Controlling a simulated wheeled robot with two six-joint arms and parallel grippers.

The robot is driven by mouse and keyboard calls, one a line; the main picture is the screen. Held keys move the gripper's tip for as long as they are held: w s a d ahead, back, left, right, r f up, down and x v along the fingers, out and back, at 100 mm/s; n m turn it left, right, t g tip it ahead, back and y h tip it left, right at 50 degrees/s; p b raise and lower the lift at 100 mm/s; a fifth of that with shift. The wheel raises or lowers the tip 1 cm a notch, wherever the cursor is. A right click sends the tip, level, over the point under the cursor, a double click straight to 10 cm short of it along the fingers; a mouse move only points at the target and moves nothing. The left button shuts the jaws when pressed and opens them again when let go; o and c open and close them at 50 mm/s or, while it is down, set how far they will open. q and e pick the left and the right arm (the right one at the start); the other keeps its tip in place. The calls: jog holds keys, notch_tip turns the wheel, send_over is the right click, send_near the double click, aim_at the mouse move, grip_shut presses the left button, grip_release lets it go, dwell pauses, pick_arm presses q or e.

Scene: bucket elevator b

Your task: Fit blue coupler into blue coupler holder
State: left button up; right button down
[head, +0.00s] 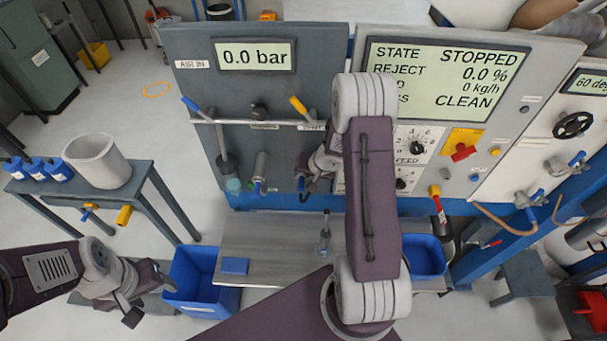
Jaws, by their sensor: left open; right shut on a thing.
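My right gripper (306,180) is in front of the lower part of the air panel (190,100). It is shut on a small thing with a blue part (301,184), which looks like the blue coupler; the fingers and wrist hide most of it. My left gripper (143,302) is open and empty at the lower left, near a blue bin, far from the panel.
A metal bench (260,235) with a blue block (234,266) and a small upright grey fitting (325,240) lies below the panel. Blue bins (185,285) stand beside it. A side table (140,180) holds a white bucket (97,160). My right arm covers part of the control panel (480,110).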

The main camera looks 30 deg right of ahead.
jog(key=shift+w+d+p, duration=0.5)
jog(key=shift+w+p, duration=0.3)
jog(key=shift+p, duration=0.5)
jog(key=c, duration=1.4)
grip_release()
jog(key=shift+o, duration=1.1)
jog(key=shift+w, duration=0.1)
jog(key=p+v, duration=0.2)
jog(key=v, duration=0.7)
jog(key=shift+p, duration=0.3)
jog(key=shift+d, duration=0.1)
